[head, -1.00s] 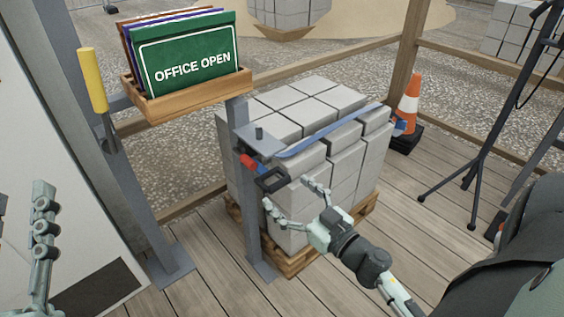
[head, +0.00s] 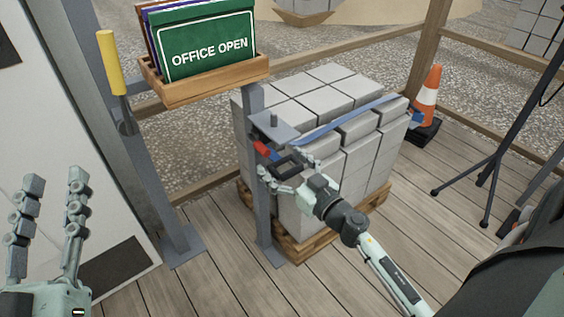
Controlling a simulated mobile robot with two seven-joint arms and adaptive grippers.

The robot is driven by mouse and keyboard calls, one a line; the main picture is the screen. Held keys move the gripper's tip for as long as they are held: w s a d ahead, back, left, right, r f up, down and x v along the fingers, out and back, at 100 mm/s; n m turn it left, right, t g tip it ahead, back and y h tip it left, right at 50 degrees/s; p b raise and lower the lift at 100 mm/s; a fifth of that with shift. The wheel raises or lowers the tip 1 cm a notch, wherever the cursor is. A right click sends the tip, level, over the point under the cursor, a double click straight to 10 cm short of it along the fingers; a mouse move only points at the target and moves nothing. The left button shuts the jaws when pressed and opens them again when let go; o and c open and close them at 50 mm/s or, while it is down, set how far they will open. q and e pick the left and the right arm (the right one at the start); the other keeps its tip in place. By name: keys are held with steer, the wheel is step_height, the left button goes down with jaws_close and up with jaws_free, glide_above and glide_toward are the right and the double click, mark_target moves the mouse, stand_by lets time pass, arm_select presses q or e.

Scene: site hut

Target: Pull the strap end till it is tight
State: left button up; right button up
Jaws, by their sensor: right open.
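A blue strap (head: 345,122) runs across the top of a stack of grey blocks (head: 320,92), from a metal plate (head: 275,128) on a grey post to the stack's right side. A small red part (head: 261,148) sits below the plate. A dark loop (head: 285,164), which looks like the strap end's handle, hangs beside it. My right gripper (head: 278,167) is at the dark loop with its open fingers on either side of it; whether they touch it I cannot tell. My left gripper (head: 54,190) is open and empty at the lower left, far from the strap.
A wooden tray (head: 205,82) with an "OFFICE OPEN" sign (head: 207,45) is fixed above the plate. A yellow-handled tool (head: 111,65) hangs at left. The blocks stand on a pallet (head: 300,245). A traffic cone (head: 428,100) and tripod (head: 495,165) stand right. The decking in front is clear.

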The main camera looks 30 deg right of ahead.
mark_target(295, 174)
steer(key=shift+c, duration=0.3)
